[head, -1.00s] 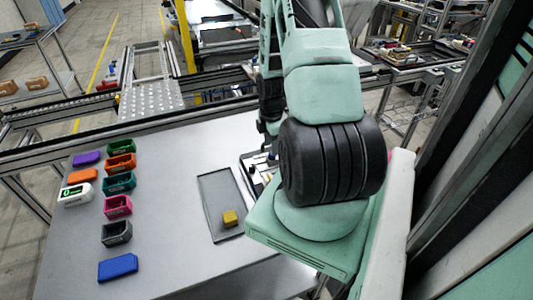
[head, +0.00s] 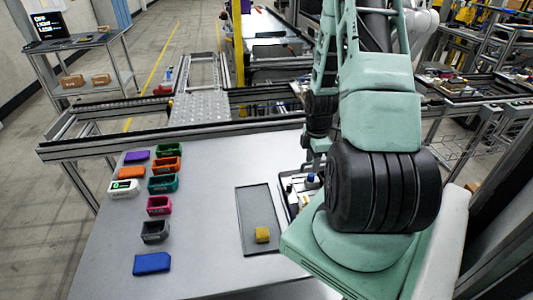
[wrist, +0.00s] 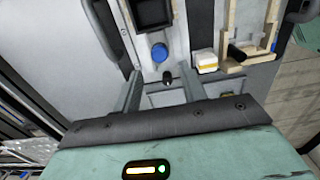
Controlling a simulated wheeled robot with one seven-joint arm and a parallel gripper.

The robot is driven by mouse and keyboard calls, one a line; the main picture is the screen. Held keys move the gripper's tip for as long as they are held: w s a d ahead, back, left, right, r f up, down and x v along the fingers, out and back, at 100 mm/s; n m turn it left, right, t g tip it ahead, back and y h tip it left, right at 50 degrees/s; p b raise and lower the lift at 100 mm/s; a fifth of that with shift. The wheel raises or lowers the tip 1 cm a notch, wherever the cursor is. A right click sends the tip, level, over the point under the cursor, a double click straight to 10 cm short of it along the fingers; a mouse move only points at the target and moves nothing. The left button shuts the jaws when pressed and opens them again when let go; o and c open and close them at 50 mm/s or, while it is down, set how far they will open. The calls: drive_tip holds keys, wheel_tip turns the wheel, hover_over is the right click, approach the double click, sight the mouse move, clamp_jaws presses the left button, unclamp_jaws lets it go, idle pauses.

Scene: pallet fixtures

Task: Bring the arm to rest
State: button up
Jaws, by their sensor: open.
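My arm (head: 381,110) rises at the right of the head view, with its mint-green links and black ribbed joint in front of the table's right side. My gripper (wrist: 161,80) shows in the wrist view with its two grey fingers apart and nothing between their tips. Beyond the fingers lie a grey panel with a blue round knob (wrist: 159,52) and a small black knob. In the head view my gripper cannot be made out clearly behind the arm.
The grey table (head: 205,250) carries several coloured bins and blocks at its left. A white block (wrist: 206,61) and a wooden frame (wrist: 231,35) show in the wrist view. Table space between bins and tray is clear.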

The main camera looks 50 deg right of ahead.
drive_tip(key=w+a+r+m+b, duration=0.1)
drive_tip(key=w+a+r+b, duration=0.3)
drive_tip(key=a, duration=0.9)
drive_tip(key=w+a+r+b, duration=0.1)
drive_tip(key=w+a+r, duration=0.4)
drive_tip(key=a, duration=0.9)
drive_tip(key=s+a+r+b, duration=0.1)
drive_tip(key=s+a+b, duration=0.1)
drive_tip(key=s+a, duration=0.5)
drive_tip(key=s+a+r+m+b, duration=0.1)
drive_tip(key=s+a+r+b, duration=0.1)
drive_tip(key=s+a, duration=0.6)
drive_tip(key=a, duration=0.5)
drive_tip(key=shift+a+r+y, duration=0.2)
drive_tip(key=shift+a+y, duration=0.1)
